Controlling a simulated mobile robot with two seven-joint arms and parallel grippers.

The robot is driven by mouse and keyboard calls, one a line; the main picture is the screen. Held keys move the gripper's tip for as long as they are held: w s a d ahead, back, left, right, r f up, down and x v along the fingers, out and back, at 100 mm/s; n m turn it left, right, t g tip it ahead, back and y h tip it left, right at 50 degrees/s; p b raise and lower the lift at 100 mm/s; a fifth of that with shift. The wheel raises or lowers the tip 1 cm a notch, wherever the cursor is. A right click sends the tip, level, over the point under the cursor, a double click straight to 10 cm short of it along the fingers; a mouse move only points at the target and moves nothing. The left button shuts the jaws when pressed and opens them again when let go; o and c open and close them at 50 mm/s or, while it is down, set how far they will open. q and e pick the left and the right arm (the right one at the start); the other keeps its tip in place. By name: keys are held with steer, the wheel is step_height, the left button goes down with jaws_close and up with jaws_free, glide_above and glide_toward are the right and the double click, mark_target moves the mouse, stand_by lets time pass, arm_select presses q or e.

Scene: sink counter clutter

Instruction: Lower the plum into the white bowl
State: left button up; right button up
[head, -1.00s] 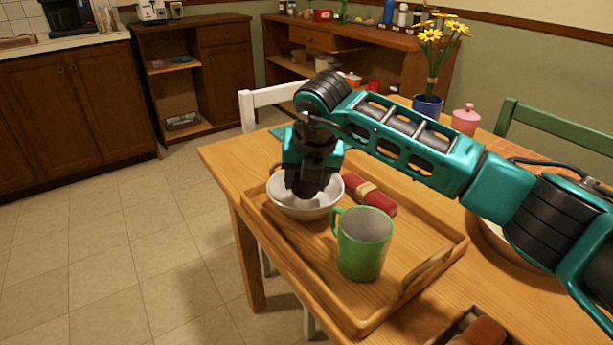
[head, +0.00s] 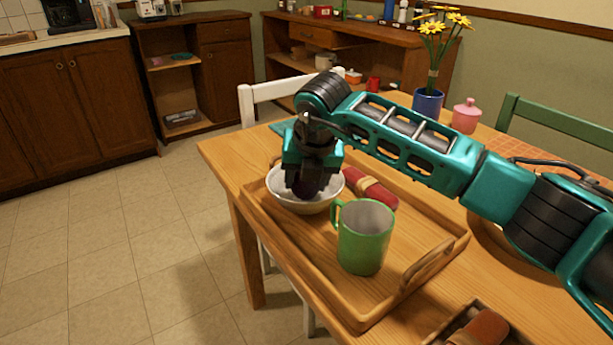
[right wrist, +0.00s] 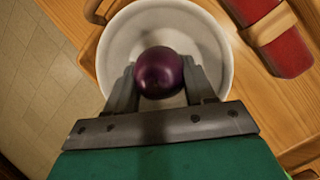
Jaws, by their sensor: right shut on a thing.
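The white bowl (head: 322,203) stands on the wooden tray at its far left end. My right gripper (head: 305,188) points down into the bowl's opening and is shut on the dark purple plum (head: 308,186). In the right wrist view the plum (right wrist: 159,71) sits between the two fingers, over the inside of the bowl (right wrist: 112,47). The fingers hide part of the bowl's near side. I cannot tell whether the plum touches the bowl's bottom. My left gripper is not in view.
A green mug (head: 363,240) stands on the tray (head: 330,268) in front of the bowl. A rolled red napkin (head: 372,190) lies right of the bowl. A flower vase (head: 428,102) and pink jar (head: 466,116) stand farther back. Floor is open to the left.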

steer(key=shift+f+b, duration=0.35)
steer(key=shift+f, duration=0.15)
stand_by(0.3)
steer(key=o, duration=1.1)
steer(key=shift+o, duration=0.2)
